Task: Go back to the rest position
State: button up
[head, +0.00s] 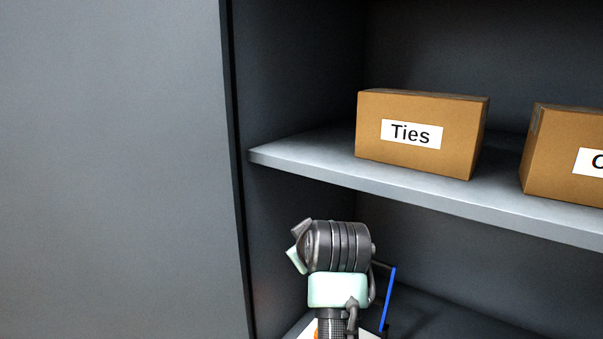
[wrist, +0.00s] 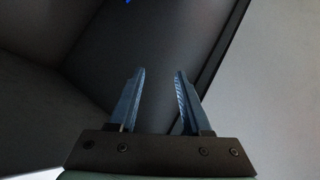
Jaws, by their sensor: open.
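My gripper (wrist: 160,72) shows in the wrist view. Its two fingers stand apart with nothing between them. Beyond the fingers are dark grey panels and, to the right, a paler grey surface past a dark edge. In the head view my black and pale green arm shows at the bottom centre, in front of the cabinet's lower compartment. I cannot make out the fingers there.
A grey shelf (head: 300,160) carries a cardboard box labelled "Ties" (head: 460,140) and a second box (head: 560,160), cut off at right. A thin blue strip (head: 388,300) stands beside my arm. A plain grey panel (head: 110,170) fills the left.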

jog(key=s+r+m+t, duration=0.1)
jog(key=s+r+t, duration=0.2)
jog(key=r, duration=0.4)
jog(key=s+a+r+m+t, duration=0.1)
jog(key=s+r+m+t, duration=0.2)
jog(key=r, duration=0.4)
jog(key=s+r+t, duration=0.3)
jog(key=s+r, duration=0.1)
jog(key=r, duration=0.3)
jog(key=s+r+m+t+h, duration=0.1)
jog(key=s+r+m+t, duration=0.1)
jog(key=s+r, duration=0.4)
jog(key=s+r+m+t, duration=0.2)
jog(key=s+r+t, duration=0.3)
jog(key=s, duration=0.7)
jog(key=shift+r+h+b, duration=0.4)
jog(key=shift+r, duration=0.2)
jog(key=shift+s+a, duration=0.1)
